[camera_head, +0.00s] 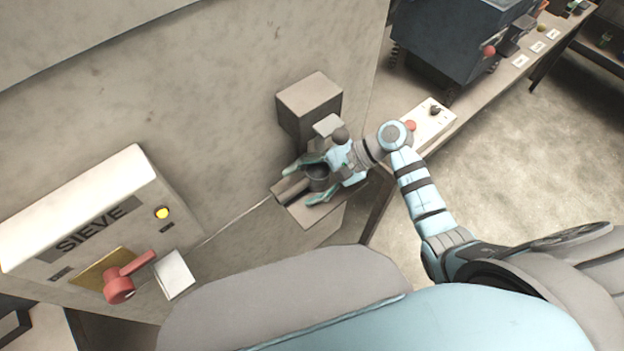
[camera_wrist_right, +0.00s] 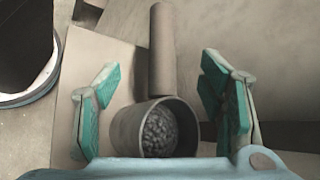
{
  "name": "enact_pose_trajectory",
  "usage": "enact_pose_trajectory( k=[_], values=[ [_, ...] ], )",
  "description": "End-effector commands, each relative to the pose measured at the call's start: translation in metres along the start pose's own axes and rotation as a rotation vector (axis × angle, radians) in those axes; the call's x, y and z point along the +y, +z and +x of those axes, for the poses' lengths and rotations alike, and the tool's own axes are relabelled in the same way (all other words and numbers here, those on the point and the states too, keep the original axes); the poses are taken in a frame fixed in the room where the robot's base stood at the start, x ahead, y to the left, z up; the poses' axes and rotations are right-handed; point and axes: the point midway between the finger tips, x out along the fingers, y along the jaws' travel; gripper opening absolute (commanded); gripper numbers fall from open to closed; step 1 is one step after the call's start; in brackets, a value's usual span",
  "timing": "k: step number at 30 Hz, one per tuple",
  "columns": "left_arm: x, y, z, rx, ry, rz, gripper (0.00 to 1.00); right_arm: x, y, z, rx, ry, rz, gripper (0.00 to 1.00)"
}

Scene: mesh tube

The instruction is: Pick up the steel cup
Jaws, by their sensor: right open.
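The steel cup (camera_head: 317,178) stands on a small ledge (camera_head: 318,216) on the front of the large grey machine. In the right wrist view the cup (camera_wrist_right: 123,125) is open towards the camera and holds dark grey grains (camera_wrist_right: 159,134). My right gripper (camera_head: 303,182) is open, with its teal-padded fingers on either side of the cup. In the right wrist view my right gripper (camera_wrist_right: 158,75) shows gaps between both fingers and the cup wall. The cup's base is hidden. My left gripper is out of view.
A grey box-like spout (camera_head: 309,105) sticks out above the ledge. A grey cylinder (camera_wrist_right: 162,50) shows just beyond the cup. A SIEVE panel (camera_head: 95,230) with a red lever (camera_head: 125,280) and yellow light is at left. A white control box (camera_head: 428,125) and dark machine (camera_head: 455,40) stand at right.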

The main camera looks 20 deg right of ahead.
Motion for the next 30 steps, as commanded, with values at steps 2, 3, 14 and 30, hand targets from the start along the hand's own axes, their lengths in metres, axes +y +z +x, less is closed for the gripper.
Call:
enact_pose_trajectory(
  k=[2,3,14,30],
  values=[
    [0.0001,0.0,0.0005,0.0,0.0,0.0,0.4,0.0003,-0.0004,0.0,0.0,0.0,0.0,0.63],
    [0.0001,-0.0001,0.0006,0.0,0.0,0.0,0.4,0.0003,-0.0004,-0.0001,0.0,0.0,0.0,0.63],
    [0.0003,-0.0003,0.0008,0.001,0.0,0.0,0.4,0.0007,-0.0005,-0.0002,0.0,0.0,0.002,0.07],
    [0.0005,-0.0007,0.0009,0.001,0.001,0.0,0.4,-0.0001,-0.0002,-0.0006,-0.001,-0.002,0.001,0.0]
  ],
)
